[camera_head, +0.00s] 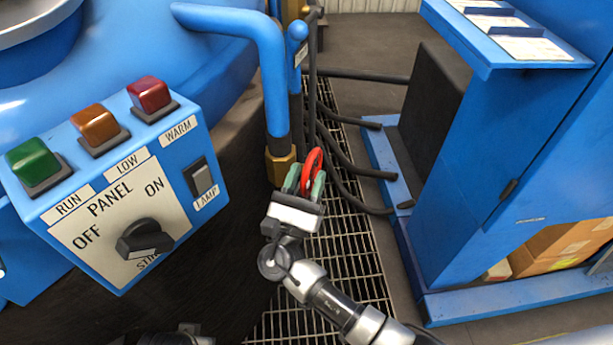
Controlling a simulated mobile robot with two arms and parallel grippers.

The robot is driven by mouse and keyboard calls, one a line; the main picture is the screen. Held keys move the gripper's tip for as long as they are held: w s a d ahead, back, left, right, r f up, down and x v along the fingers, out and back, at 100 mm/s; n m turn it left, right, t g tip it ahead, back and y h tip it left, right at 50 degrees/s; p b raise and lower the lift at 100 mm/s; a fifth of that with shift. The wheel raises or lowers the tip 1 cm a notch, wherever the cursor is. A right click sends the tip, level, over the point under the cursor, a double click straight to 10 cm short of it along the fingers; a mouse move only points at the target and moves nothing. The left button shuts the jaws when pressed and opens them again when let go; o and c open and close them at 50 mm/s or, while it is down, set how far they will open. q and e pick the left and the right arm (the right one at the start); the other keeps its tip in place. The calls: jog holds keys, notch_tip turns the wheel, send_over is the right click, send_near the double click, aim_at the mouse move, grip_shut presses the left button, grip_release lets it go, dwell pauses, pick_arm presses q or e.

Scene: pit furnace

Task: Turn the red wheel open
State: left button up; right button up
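The red wheel (312,164) shows nearly edge-on beside the brass fitting at the foot of a blue pipe, above the floor grating. My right gripper (305,183) reaches up to it from the lower right. Its two green-grey fingertips stand apart, one on each side of the wheel, and hide its lower part. I cannot tell whether they press on it. My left gripper is not in view.
A blue control panel (118,278) with green, orange and red buttons, a lamp switch and a black knob stands at the left. Blue pipes (272,95) rise behind the wheel. Black hoses (355,165) cross the grating (352,250). A blue cabinet (460,210) stands at the right.

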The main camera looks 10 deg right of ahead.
jog(key=shift+s+f, duration=0.1)
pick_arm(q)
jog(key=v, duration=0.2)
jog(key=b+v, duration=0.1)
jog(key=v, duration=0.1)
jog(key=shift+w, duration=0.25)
pick_arm(e)
jog(key=v, duration=1)
jog(key=shift+s+a, duration=0.15)
jog(key=shift+s, duration=0.1)
jog(key=shift+f, duration=0.15)
